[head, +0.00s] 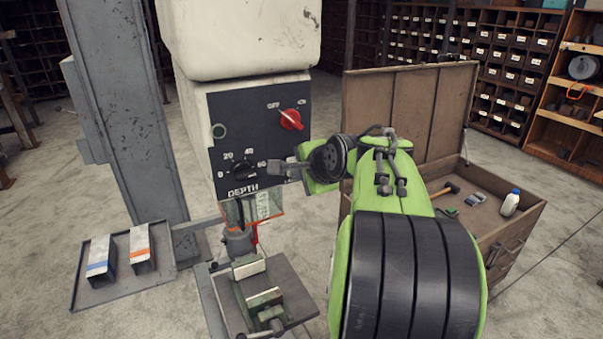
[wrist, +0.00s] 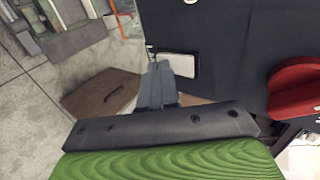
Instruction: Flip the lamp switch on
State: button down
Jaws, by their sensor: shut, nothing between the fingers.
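The drill press's black control panel (head: 262,125) faces me at the centre of the head view. A small rocker switch with a pale face and dark frame (wrist: 180,66) shows on the panel in the wrist view; I take it to be the lamp switch. My gripper (head: 276,168) is shut and empty at the panel's lower right, and hides that corner in the head view. In the wrist view the closed fingertips (wrist: 160,66) are just left of the rocker. I cannot tell whether they touch it, or which way it is set.
A red OFF/ON knob (head: 291,119) is above my gripper, and a black depth dial (head: 243,168) is to its left. A clear orange-edged guard (head: 262,207) hangs below the panel, above a vise (head: 264,297). An open wooden chest (head: 410,105) stands behind my arm.

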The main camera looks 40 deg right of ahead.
jog(key=shift+w, duration=0.15)
jog(key=shift+r+p, duration=0.8)
jog(key=shift+p, duration=0.05)
